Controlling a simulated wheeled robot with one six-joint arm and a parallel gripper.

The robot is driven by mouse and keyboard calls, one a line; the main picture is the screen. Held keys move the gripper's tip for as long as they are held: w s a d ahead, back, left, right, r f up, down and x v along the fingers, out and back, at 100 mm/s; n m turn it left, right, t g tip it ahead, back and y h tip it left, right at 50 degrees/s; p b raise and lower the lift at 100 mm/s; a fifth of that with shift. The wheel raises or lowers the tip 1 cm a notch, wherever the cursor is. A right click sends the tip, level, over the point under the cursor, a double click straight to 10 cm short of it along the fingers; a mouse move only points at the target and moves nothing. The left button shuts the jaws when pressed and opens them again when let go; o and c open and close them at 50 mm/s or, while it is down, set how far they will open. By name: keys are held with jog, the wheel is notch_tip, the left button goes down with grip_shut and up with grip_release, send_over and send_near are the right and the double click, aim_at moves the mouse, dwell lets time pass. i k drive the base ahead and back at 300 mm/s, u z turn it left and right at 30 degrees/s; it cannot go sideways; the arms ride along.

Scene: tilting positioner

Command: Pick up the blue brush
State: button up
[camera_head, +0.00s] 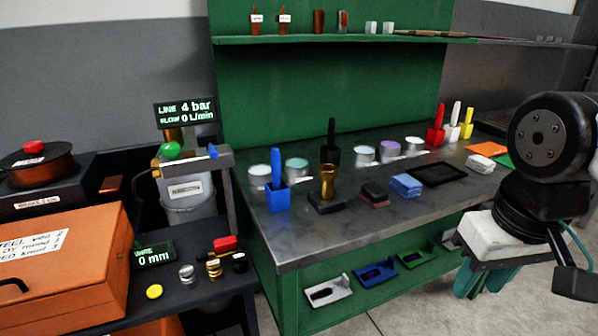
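The blue brush (276,166) stands upright in a blue holder (278,198) near the left front of the dark bench top. Its handle points up, and its lower end is hidden inside the holder. My gripper (482,281) appears at the lower right, below my black wrist, as a white body with teal fingers pointing down. It is well to the right of the brush and apart from it. The frame does not clearly show the gap between the fingers.
A brass cup on a black base (327,183) and a black brush (331,142) stand right of the blue brush. Open paint cans (259,172) are behind it. Dark blocks and blue cloths (406,185) lie further right.

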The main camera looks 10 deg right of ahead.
aim_at(275, 163)
jog(key=u, duration=0.15)
jog(key=i, duration=0.95)
jog(key=u, duration=0.45)
